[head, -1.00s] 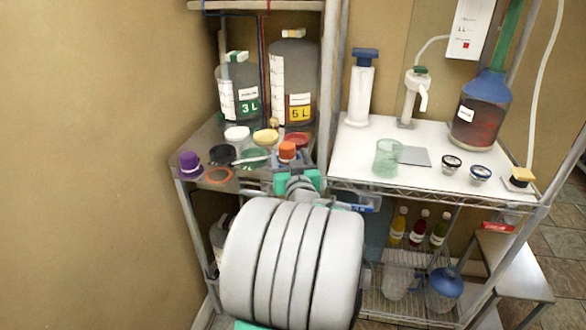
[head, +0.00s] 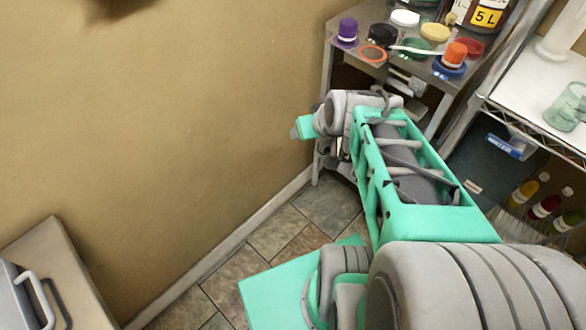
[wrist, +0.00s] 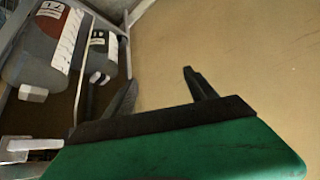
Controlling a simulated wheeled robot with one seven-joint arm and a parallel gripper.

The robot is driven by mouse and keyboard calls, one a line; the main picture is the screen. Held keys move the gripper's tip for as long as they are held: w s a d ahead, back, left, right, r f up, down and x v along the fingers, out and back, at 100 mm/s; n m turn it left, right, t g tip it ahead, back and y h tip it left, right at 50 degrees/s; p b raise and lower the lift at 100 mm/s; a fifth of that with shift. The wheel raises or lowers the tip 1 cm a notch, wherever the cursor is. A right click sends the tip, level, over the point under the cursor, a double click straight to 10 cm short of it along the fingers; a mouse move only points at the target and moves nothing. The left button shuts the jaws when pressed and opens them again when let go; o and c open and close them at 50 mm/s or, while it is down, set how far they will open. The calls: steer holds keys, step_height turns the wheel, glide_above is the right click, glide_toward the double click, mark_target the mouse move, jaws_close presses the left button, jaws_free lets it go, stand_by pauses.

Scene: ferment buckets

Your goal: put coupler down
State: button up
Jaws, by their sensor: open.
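No thing is clearly recognisable as the coupler. An orange cap-like piece (head: 455,53) on a blue round base (head: 449,68) stands at the front right of the grey shelf top (head: 408,66); I cannot tell if it is the coupler. My gripper (wrist: 160,88) shows in the wrist view with its two dark fingers apart and nothing between them. It faces the bare tan wall. In the head view my arm's end is below and left of the shelf top, near the wall, and the fingers are mostly hidden.
The shelf top also holds a purple cap (head: 347,31), an orange ring (head: 372,53), a black lid (head: 383,33), a green lid (head: 417,47) and other lids. A glass beaker (head: 567,107) stands right. A grey cabinet (head: 60,255) is lower left. Tiled floor lies between.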

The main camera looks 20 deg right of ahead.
steer(key=s+a+f+n+g, duration=0.1)
steer(key=s+a+g, duration=0.4)
steer(key=s+a, duration=0.4)
steer(key=shift+a+f, duration=0.15)
steer(key=shift+a, duration=0.05)
step_height(320, 180, up, 15)
steer(key=w+t+p, duration=0.1)
steer(key=p, duration=1.1)
